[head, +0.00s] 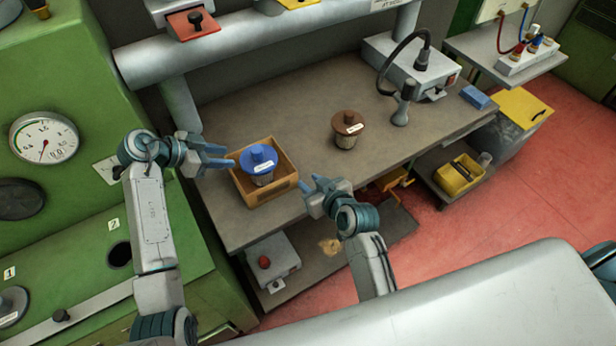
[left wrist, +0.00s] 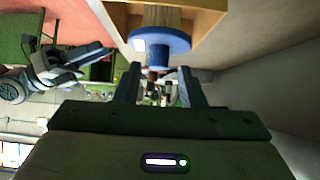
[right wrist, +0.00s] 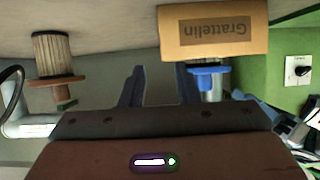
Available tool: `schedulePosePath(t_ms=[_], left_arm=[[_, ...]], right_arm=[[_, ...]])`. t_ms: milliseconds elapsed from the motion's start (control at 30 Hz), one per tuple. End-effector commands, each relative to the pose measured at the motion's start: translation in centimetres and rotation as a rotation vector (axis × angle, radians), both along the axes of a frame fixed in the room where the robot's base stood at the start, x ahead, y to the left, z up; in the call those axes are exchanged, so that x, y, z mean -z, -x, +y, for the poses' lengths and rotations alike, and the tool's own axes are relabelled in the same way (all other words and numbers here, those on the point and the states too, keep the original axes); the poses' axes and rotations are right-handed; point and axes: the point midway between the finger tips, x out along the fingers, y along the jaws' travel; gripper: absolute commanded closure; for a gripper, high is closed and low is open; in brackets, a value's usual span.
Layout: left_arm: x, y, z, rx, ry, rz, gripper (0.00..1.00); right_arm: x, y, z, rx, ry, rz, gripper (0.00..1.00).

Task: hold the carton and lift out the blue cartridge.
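The tan carton (head: 274,192) stands on the workbench, open at the top. The blue cartridge (head: 258,158), with a blue cap and a pale label, stands upright in it, its lower part hidden by the walls. My left gripper (head: 230,157) is open and empty at the carton's left side. In the left wrist view the carton (left wrist: 212,14) and blue cap (left wrist: 160,50) are beyond its fingers. My right gripper (head: 308,187) is open and empty, just right of the carton. In the right wrist view the carton's printed wall (right wrist: 212,45) lies ahead of its spread fingers.
A brown-capped cartridge (head: 348,130) stands on the bench right of the carton; it also shows in the right wrist view (right wrist: 53,62). A grey device with a black hose (head: 400,75) and a blue block (head: 475,97) are further right. A grey pipe (head: 240,42) runs behind.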

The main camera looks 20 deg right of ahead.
Motion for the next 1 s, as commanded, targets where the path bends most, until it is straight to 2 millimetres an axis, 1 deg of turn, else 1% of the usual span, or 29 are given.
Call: schedulePosePath(t_ms=[33, 100, 200, 267, 367, 500, 700, 833, 1000], left_arm=[[0.0, 0.0, 0.0, 0.000, 0.000, 0.000, 0.64], [0.0, 0.0, 0.0, 0.000, 0.000, 0.000, 0.64], [0.0, 0.0, 0.0, 0.000, 0.000, 0.000, 0.64], [0.0, 0.0, 0.0, 0.000, 0.000, 0.000, 0.64], [0.0, 0.0, 0.0, 0.000, 0.000, 0.000, 0.64], [0.0, 0.0, 0.0, 0.000, 0.000, 0.000, 0.64], [0.0, 0.0, 0.0, 0.000, 0.000, 0.000, 0.64], [0.0, 0.0, 0.0, 0.000, 0.000, 0.000, 0.64], [0.0, 0.0, 0.0, 0.000, 0.000, 0.000, 0.64]], right_arm=[[-0.8, -0.4, 0.4, 0.006, -0.007, -0.026, 0.71], [-1.4, -0.8, 0.7, 0.008, -0.007, -0.050, 0.71], [-1.5, -1.5, 0.9, 0.011, -0.008, -0.063, 0.71], [-1.2, -2.1, 1.1, 0.011, -0.007, -0.063, 0.71], [-0.6, -3.6, 1.5, 0.011, -0.007, -0.062, 0.71], [0.4, -6.0, 2.1, 0.010, -0.007, -0.062, 0.71], [1.7, -8.8, 2.9, 0.010, -0.008, -0.061, 0.71], [2.2, -9.9, 3.2, 0.011, -0.007, -0.061, 0.71], [2.5, -10.5, 3.4, 0.011, -0.007, -0.061, 0.71]])
